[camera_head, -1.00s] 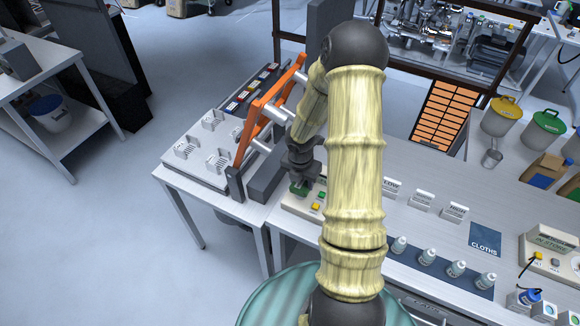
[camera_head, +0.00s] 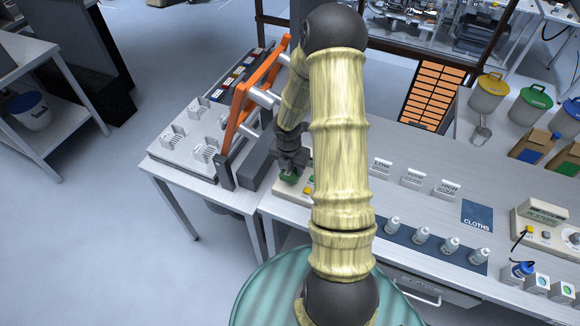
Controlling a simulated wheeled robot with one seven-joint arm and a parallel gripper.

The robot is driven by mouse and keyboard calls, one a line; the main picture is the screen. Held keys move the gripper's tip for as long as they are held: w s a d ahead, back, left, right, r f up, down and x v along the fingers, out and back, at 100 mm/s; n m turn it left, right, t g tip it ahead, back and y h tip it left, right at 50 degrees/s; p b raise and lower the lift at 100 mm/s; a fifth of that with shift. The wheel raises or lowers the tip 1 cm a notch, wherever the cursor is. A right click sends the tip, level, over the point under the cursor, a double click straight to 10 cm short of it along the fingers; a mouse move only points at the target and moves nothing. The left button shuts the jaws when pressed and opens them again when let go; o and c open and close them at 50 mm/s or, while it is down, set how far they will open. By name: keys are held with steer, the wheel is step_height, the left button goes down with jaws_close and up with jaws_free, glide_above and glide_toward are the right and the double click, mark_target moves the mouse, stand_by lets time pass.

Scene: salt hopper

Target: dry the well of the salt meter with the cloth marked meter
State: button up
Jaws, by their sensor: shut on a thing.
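My gripper (camera_head: 291,161) is at the left part of the bench, pointing down over a small beige device. It is shut on a small green piece (camera_head: 288,177), which looks like a folded cloth; no mark on it can be read. The green piece is at the top of the beige device (camera_head: 264,190), which looks like the salt meter. Whether it touches the well cannot be told, as the gripper and cloth hide the well. A yellow button shows at the device's right, partly behind my arm. The dark blue CLOTHS mat (camera_head: 477,214) lies bare at the right.
An orange-framed press (camera_head: 241,110) stands close behind and left of the gripper. LOW, middle and HIGH stands (camera_head: 413,178) and a row of small bottles (camera_head: 421,236) are right of my arm. An IN STORE sign (camera_head: 543,210) tops a device at far right.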

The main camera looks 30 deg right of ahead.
steer(key=shift+f+b, duration=1.1)
steer(key=shift+f, duration=0.5)
steer(key=shift+w, duration=0.1)
steer(key=shift+w, duration=0.15)
steer(key=shift+a+f, duration=0.1)
steer(key=shift+a, duration=0.05)
steer(key=shift+s+d+f, duration=0.2)
steer(key=shift+f, duration=0.05)
steer(key=shift+a+f+b, duration=0.15)
steer(key=shift+f+b, duration=0.1)
steer(key=shift+b, duration=0.2)
stand_by(0.5)
